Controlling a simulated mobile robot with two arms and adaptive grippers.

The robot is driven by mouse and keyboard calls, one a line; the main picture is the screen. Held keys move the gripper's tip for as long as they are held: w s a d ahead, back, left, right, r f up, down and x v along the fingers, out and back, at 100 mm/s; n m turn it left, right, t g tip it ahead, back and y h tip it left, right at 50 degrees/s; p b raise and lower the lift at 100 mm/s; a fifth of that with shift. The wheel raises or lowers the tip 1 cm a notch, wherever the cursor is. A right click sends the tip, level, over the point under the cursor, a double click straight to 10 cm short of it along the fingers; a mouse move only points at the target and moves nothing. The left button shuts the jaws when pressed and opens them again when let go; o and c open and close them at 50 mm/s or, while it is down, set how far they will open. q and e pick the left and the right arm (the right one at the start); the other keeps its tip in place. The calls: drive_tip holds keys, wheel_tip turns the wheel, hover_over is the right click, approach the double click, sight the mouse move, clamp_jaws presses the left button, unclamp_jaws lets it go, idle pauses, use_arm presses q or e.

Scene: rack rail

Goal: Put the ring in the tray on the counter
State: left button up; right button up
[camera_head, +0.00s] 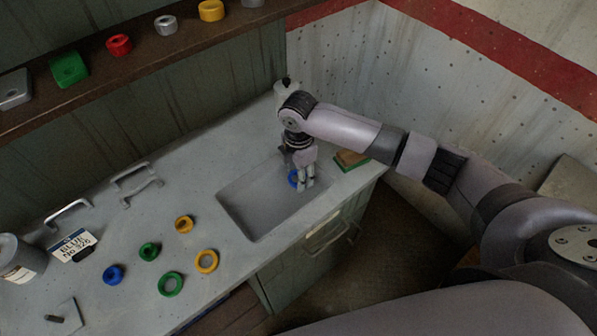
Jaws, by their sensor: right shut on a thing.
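My right gripper (306,184) reaches in from the right and points down over the right end of a grey sunken tray (250,212) in the counter. It is shut on a blue ring (293,178), which shows partly beside the fingers. I cannot tell whether the ring touches the tray's floor. A white card (72,246) with blue print, seemingly reading "BLUE", lies on the left of the counter. My left gripper is not in view.
Loose on the counter (190,262) lie green rings (171,284), yellow rings (206,261) and another blue ring (113,274). A green and brown block (351,160) lies right of the tray. A can (20,258) stands far left. A shelf (130,72) with coloured pieces runs above.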

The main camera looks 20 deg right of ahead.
drive_tip(key=o, duration=1.2)
drive_tip(key=shift+f, duration=0.1)
drive_tip(key=shift+c, duration=0.2)
wheel_tip(320, 180, up, 12)
drive_tip(key=b, duration=0.1)
drive_tip(key=shift+r+b, duration=0.2)
drive_tip(key=shift+b, duration=0.15)
drive_tip(key=shift+f, duration=0.1)
